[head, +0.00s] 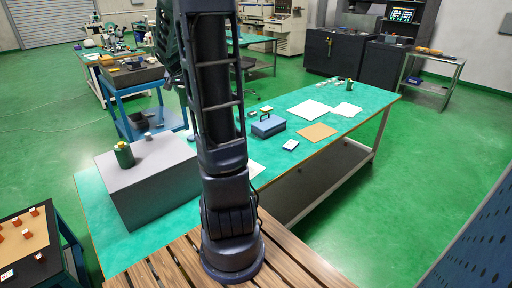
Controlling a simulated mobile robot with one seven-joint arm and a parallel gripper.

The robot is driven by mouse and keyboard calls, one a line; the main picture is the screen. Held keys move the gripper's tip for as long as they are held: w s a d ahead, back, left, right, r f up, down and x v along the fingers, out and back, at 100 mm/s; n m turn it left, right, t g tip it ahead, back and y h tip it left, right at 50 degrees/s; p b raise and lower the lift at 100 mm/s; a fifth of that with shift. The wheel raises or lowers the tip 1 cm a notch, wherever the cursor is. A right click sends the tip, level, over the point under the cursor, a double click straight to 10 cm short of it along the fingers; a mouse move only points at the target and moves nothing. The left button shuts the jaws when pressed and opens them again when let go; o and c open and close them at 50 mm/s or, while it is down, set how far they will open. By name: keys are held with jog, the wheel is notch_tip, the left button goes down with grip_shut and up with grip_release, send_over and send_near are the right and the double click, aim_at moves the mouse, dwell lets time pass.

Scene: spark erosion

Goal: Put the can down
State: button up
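A green can (124,156) with a yellowish top stands upright on the flat top of a grey box (150,190), left of my arm. No gripper touches this can. A small light block (148,136) sits behind it on the same box. A second, small dark green can-like thing (349,85) stands at the far end of the green-topped table (250,152). My arm rises through the middle and leaves the picture at the top. My gripper does not show, so whether it holds anything cannot be seen.
A blue toolbox (268,126), white papers (309,109) and a tan sheet (317,132) lie on the table. A blue-framed cart (137,78) stands behind the grey box. An orange-brown board (24,244) with small blocks is at lower left. Wooden slats (290,266) lie in front.

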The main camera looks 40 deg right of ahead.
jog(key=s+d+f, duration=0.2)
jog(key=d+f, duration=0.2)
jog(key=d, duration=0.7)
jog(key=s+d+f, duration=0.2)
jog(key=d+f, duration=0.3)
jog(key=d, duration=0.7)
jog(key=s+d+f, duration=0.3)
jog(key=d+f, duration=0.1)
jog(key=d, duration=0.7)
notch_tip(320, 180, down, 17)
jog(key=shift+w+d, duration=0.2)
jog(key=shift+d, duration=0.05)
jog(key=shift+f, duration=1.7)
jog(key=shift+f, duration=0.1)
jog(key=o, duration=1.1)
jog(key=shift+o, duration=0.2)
